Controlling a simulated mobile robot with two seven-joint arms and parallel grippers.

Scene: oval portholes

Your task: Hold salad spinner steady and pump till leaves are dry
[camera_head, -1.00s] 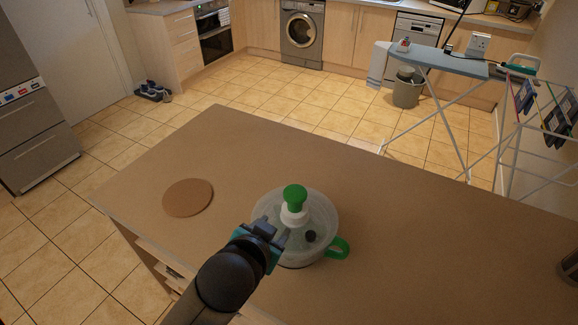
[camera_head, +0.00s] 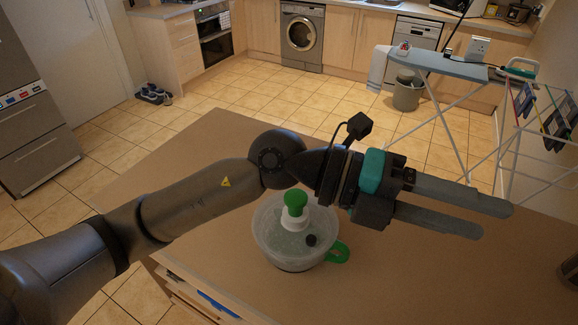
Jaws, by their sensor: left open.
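The salad spinner (camera_head: 290,262) stands upright on the brown counter (camera_head: 420,285). It has a clear bowl and lid, a green pump knob (camera_head: 296,200) on a white collar, a small dark button and a green handle (camera_head: 340,252) at its right. My left arm reaches across from the left, behind and above the spinner. My left gripper (camera_head: 495,219) is open and empty, its two long fingers pointing right, to the right of the spinner and apart from it. Leaves inside the bowl cannot be made out. My right gripper is not in view.
A dark object (camera_head: 569,272) stands at the counter's right edge. The counter in front and right of the spinner is clear. Beyond the counter are an ironing board (camera_head: 440,64), a drying rack (camera_head: 540,130) and a bin (camera_head: 407,94) on the tiled floor.

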